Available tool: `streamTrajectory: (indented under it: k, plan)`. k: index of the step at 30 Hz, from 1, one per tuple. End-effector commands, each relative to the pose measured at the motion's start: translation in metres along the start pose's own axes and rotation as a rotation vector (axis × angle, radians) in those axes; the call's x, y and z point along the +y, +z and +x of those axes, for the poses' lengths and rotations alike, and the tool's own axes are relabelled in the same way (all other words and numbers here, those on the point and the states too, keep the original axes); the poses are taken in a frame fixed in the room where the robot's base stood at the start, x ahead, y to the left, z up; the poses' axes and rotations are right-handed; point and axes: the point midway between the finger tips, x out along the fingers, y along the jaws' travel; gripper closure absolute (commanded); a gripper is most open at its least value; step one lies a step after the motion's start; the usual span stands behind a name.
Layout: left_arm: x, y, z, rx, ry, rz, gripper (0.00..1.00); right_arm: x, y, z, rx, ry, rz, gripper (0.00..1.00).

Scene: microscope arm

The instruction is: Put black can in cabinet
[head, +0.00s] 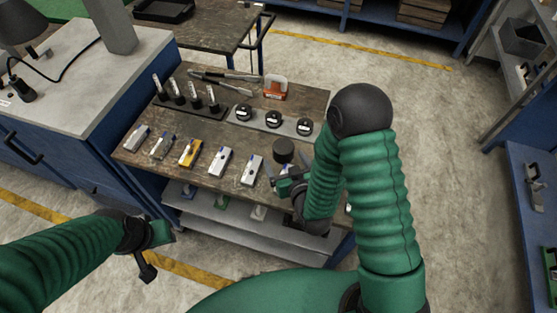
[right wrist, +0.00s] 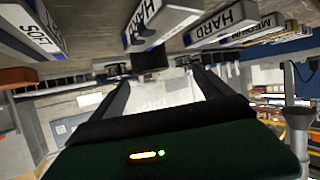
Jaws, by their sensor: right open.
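The black can (head: 284,150) stands upright on the dark worktop of a cart (head: 200,183), near its right front part. My right gripper (head: 288,172) is open just in front of the can. In the right wrist view, a dark block that looks like the can (right wrist: 151,58) shows beyond and between the spread fingers (right wrist: 158,80), with no visible contact. A blue cabinet (head: 60,125) with a grey top and a dark handle stands at the left; its front looks closed. My left gripper (head: 146,262) hangs low in front of the cart, apart from everything; its jaws are unclear.
Several small labelled boxes (head: 221,161) line the cart's front edge, close to my right gripper. Behind them are black round gauges (head: 274,119), a rack of upright tools (head: 196,100) and an orange-white holder (head: 275,87). Open floor (head: 460,130) lies to the right.

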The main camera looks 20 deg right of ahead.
Motion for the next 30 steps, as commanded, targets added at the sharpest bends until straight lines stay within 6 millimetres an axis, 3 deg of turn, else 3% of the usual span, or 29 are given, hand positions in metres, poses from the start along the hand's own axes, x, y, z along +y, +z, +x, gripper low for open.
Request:
streamTrajectory:
  k: [3,8,15,23,30]
  plan:
    - [0.0,-0.001,-0.002,0.001,0.0,0.001,0.64,0.004,-0.002,0.024,-0.001,0.003,0.004,0.1]
    - [0.001,-0.002,-0.005,0.001,0.001,0.002,0.64,0.001,-0.002,0.041,-0.002,0.004,0.0,0.1]
    - [0.0,-0.003,-0.012,0.001,0.0,0.001,0.64,-0.001,-0.001,0.08,0.0,0.004,-0.003,0.1]
    - [0.0,-0.003,-0.011,0.001,0.0,0.001,0.64,0.003,0.001,0.086,-0.002,0.002,-0.001,0.1]
    - [0.001,-0.003,-0.011,0.001,0.0,0.001,0.64,0.004,0.001,0.086,-0.002,0.003,0.0,0.42]
